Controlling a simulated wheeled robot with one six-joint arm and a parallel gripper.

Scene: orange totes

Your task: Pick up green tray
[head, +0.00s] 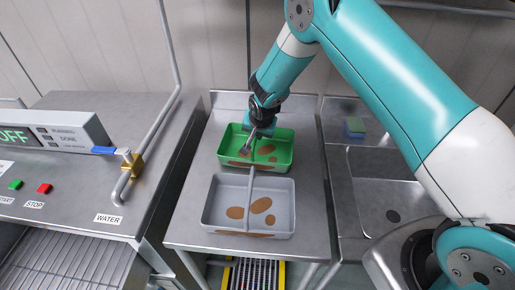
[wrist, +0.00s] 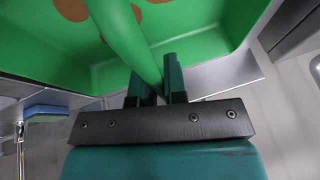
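The green tray (head: 284,158) is on the metal table in the head view, with brown oval pieces inside and a green bar handle across its middle. The tray also fills the upper part of the wrist view (wrist: 200,45). My gripper (head: 257,137) reaches down over the tray at its handle. In the wrist view the two fingers of my gripper (wrist: 160,82) are close together, with the green handle running between them and filling the gap. The grip itself is partly hidden by the fingers. No clear gap shows under the tray.
A grey tray (head: 210,212) with brown pieces and its own handle stands just in front of the green one. A sink (head: 375,165) with a sponge (head: 355,126) is to the right. A machine with a water tap (head: 128,165) and buttons is to the left.

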